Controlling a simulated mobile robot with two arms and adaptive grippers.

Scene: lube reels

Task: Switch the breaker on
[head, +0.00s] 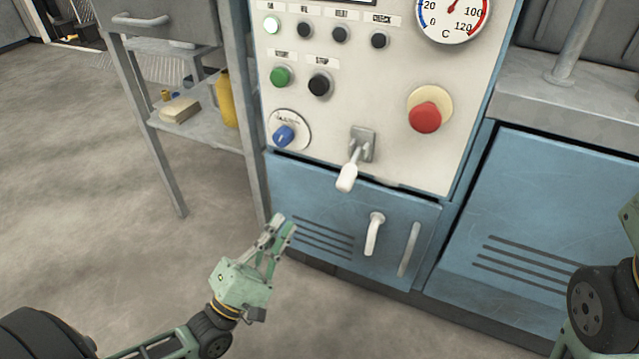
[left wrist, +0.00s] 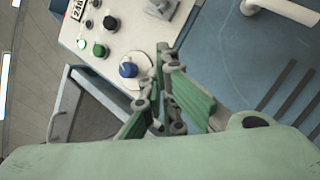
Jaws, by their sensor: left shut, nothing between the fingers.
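A lever switch with a white grip (head: 347,177) sits on a grey plate (head: 362,145) low on the white control panel (head: 350,90). Its grip points down and outward. No label on it is readable. My left gripper (head: 281,226) is shut and empty. It is below and left of the lever, apart from it, in front of the blue cabinet door. In the left wrist view the shut fingers (left wrist: 163,62) show near the blue knob (left wrist: 128,69), and part of the lever's plate (left wrist: 165,8) shows at the top edge. My right gripper is not in view.
The panel also carries a blue rotary knob (head: 284,135), a red mushroom button (head: 425,117), a green button (head: 281,77) and a gauge (head: 450,12). Below is a blue door (head: 330,215) with a white handle (head: 374,233). A metal side table (head: 195,125) stands left. Floor is clear.

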